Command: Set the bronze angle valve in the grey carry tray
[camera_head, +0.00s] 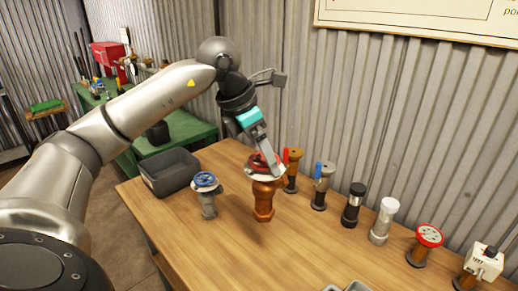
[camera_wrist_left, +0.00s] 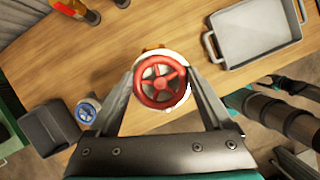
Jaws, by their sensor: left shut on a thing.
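The bronze angle valve (camera_head: 264,200) has an orange-brown body, a pale collar and a red handwheel (camera_wrist_left: 161,82). My left gripper (camera_head: 270,168) reaches down from above and is shut on it near the handwheel; in the left wrist view the fingers lie on both sides of the wheel. The valve is upright; I cannot tell whether its base touches the table. A light grey tray with end handles, which fits the carry tray, shows at the upper right of the left wrist view (camera_wrist_left: 236,57). Only its edge (camera_head: 345,288) shows in the head view. My right gripper is not in view.
A dark grey bin (camera_head: 153,182) stands at the table's left end, with a blue-wheeled valve (camera_head: 207,198) beside it. Several fittings, including a red-wheeled one (camera_head: 421,249), line the back edge. The table's (camera_head: 300,250) front middle is clear.

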